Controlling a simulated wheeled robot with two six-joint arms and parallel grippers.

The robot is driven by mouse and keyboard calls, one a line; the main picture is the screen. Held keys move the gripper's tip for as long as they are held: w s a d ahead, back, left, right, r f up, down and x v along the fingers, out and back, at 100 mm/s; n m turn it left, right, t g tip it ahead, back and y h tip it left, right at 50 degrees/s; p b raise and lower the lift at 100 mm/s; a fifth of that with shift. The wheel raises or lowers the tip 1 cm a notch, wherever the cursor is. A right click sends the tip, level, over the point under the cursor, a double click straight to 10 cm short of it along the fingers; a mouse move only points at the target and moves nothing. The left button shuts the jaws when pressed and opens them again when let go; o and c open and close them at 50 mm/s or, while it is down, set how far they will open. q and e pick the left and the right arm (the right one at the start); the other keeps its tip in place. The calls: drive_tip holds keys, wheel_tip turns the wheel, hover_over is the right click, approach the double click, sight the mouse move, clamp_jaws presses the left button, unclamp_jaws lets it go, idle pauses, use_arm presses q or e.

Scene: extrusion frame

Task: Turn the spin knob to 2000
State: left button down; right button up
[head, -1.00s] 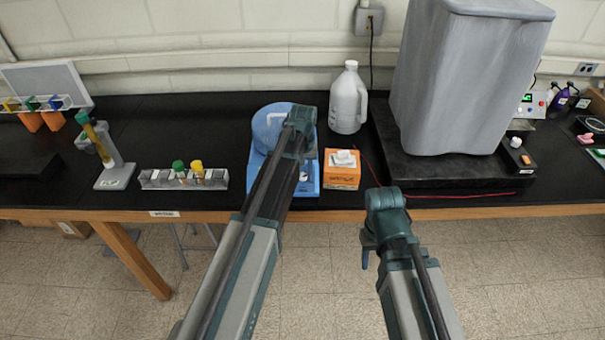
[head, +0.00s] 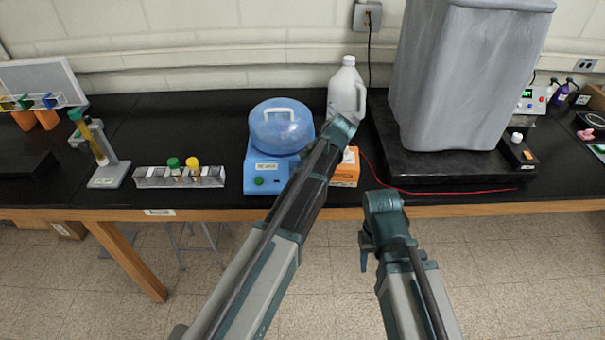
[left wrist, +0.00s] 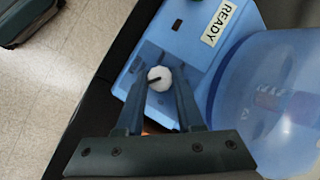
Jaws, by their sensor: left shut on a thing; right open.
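The spin machine (head: 254,170) is a blue box with a READY label on its front and a clear blue domed lid (head: 283,127), which is closed. The spin knob (left wrist: 160,78) is small and white with a dark pointer line, on the machine's front panel in the left wrist view. My left gripper (left wrist: 158,82) has its two fingers on either side of the knob and is shut on it. In the head view my left arm hides the knob and those fingers. My right gripper (head: 366,258) is open in front of the table edge, away from the machine.
An orange box (head: 346,172) and a white jug (head: 346,92) stand right of the machine. A tube rack (head: 150,178) is to its left. A large grey covered block (head: 460,80) fills the right. A red wire (head: 420,191) lies on the black bench.

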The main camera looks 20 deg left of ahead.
use_arm(q)
drive_tip(key=m+b, duration=0.1)
drive_tip(key=m, duration=0.1)
drive_tip(key=m+t+y+b, duration=0.1)
drive_tip(key=m, duration=0.1)
drive_tip(key=m+t+y+b, duration=0.1)
drive_tip(key=shift+s+d+f+m, duration=0.15)
drive_tip(key=shift+s+f+m, duration=0.15)
drive_tip(key=shift+f+m, duration=0.1)
drive_tip(key=shift+r+m+t+y+b, duration=0.15)
drive_tip(key=shift+m+t+y+b, duration=0.25)
drive_tip(key=shift+m+t+b, duration=1.05)
drive_tip(key=shift+m+g+p, duration=0.35)
drive_tip(key=shift+m, duration=0.1)
drive_tip(key=c, duration=0.5)
unclamp_jaws()
drive_tip(key=shift+c, duration=0.2)
drive_tip(key=shift+r, duration=0.1)
